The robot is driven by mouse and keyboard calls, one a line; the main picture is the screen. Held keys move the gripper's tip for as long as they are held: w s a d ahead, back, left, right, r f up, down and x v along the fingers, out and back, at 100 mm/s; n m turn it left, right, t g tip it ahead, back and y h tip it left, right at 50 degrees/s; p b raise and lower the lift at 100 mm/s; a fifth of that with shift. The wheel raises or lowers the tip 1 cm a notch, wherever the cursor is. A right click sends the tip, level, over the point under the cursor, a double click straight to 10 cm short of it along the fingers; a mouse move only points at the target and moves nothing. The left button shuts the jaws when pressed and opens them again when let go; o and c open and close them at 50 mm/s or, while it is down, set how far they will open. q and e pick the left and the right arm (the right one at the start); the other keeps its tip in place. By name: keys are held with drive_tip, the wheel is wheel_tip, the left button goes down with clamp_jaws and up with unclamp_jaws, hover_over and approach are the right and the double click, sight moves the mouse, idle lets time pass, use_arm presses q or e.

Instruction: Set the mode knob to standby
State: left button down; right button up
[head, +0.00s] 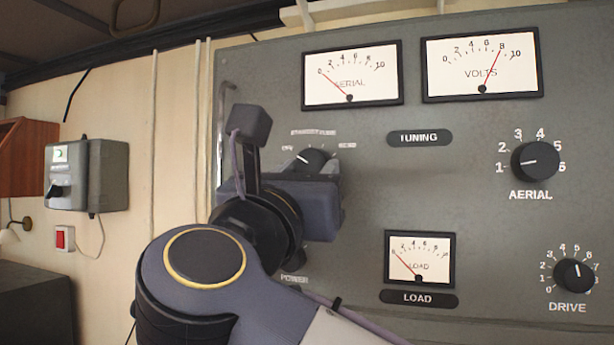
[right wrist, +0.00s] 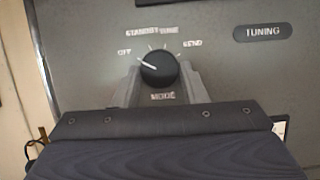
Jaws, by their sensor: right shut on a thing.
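The black mode knob (right wrist: 159,66) is on the grey panel, with the labels OFF, STANDBY, TUNE and SEND around its upper side and MODE below it. Its white pointer line points up and left, toward the OFF label (right wrist: 124,51). The STANDBY label (right wrist: 142,31) is above and left of the knob. My right gripper (right wrist: 159,78) is shut on the knob, one finger on each side. In the head view the knob (head: 312,159) shows just above my right gripper (head: 318,178), which hides its lower part. My left gripper is not in view.
The panel (head: 400,180) also carries an aerial knob (head: 535,161), a drive knob (head: 573,275) and several needle meters, including the load meter (head: 420,259). A grey wall box (head: 108,175) hangs at the left. The panel face right of my gripper is flat around the TUNING plate (head: 419,138).

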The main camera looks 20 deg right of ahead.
drive_tip(key=shift+w+a+r+m+g+h+b, duration=0.1)
drive_tip(key=shift+m+g+h+b, duration=0.55)
drive_tip(key=shift+m, duration=1.1)
drive_tip(key=shift+w+a+m+g+h+b, duration=0.1)
drive_tip(key=shift+m+g+h+b, duration=0.6)
drive_tip(key=shift+m, duration=1.1)
drive_tip(key=shift+a+r+m+g+h+b, duration=0.1)
drive_tip(key=shift+m+g+h+b, duration=0.15)
drive_tip(key=shift+m+g+b, duration=1)
drive_tip(key=shift+m+t+p, duration=0.3)
drive_tip(key=shift+m+p, duration=0.3)
drive_tip(key=shift+p, duration=0.1)
drive_tip(key=o, duration=1)
drive_tip(key=shift+c, duration=0.2)
